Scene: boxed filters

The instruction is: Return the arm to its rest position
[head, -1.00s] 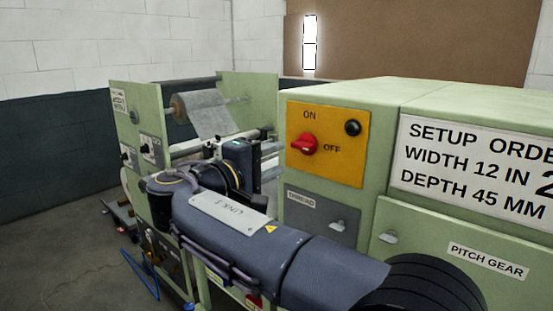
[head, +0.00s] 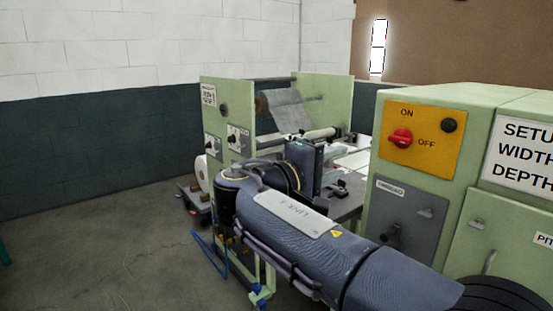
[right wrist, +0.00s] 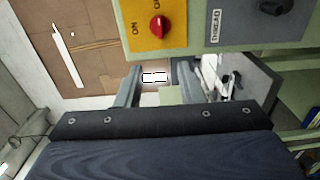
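My right arm (head: 300,225) comes in from the lower right in the head view and reaches forward beside the green machine (head: 420,180). My right gripper (head: 340,188) is at its far end, mostly hidden behind the dark wrist. In the right wrist view the right gripper (right wrist: 155,78) shows two grey fingers standing apart with nothing between them. The machine's front carries a yellow panel (head: 424,138) with a red switch (head: 400,138). My left gripper is not in view.
Behind the wrist stands the machine's roller section with a grey-white roll (head: 288,112). A white roll (head: 202,173) sits low on the floor side. A blue hose (head: 208,255) hangs near the machine's legs.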

